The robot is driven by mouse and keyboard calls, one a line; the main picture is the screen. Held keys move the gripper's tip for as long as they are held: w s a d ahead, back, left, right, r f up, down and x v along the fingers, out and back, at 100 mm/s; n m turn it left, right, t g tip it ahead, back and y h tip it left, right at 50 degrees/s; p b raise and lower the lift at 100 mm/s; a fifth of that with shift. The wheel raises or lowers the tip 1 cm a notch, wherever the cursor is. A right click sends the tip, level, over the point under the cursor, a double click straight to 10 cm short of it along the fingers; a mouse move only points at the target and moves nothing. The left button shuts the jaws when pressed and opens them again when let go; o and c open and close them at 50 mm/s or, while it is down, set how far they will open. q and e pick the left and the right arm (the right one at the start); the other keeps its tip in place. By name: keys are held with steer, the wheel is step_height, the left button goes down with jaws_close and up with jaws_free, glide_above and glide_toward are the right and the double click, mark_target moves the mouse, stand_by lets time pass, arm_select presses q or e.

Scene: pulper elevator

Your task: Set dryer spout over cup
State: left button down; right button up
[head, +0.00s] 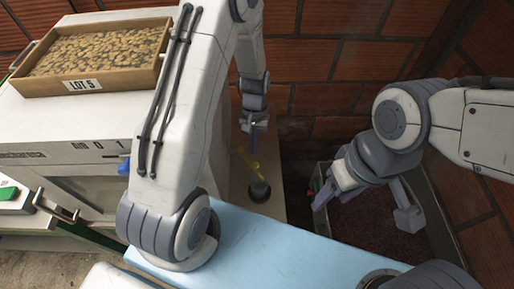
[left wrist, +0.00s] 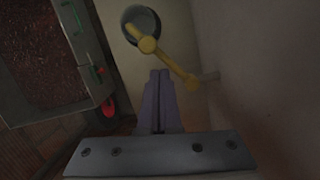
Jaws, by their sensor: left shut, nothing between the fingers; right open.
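The yellow dryer spout (head: 247,160) sticks out from the machine's side near the brick wall. In the left wrist view the spout (left wrist: 175,65) runs diagonally, and its knobbed end overlaps the near rim of the dark grey cup (left wrist: 144,18). The cup (head: 260,191) stands on a pale ledge below the spout. My left gripper (head: 253,128) is shut and empty, pointing down near the spout; its fingertips (left wrist: 159,74) appear beside the spout, contact unclear. My right gripper (head: 365,212) is open, above a bin.
The bin (head: 430,200) of dark red contents stands at the right by the brick wall; its rim also shows in the left wrist view (left wrist: 92,45). A wooden tray marked LOT 5 (head: 85,84) sits on the white machine (head: 60,120). A light blue surface (head: 265,255) lies in front.

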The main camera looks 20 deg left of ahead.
arm_select(q)
steer(key=p+v, duration=0.8)
steer(key=v, duration=0.2)
steer(key=s+d+m+t+y+b, duration=0.1)
steer(key=s+d+m+y+b, duration=0.25)
steer(key=d+m+b, duration=1.1)
steer(key=s+a+f+m+p, duration=0.1)
steer(key=a+f+p, duration=0.3)
steer(key=a+f, duration=0.5)
steer(key=shift+s+f+m+t, duration=0.2)
steer(key=shift+f+m+t, duration=0.1)
steer(key=shift+f+m, duration=0.3)
steer(key=shift+d, duration=0.1)
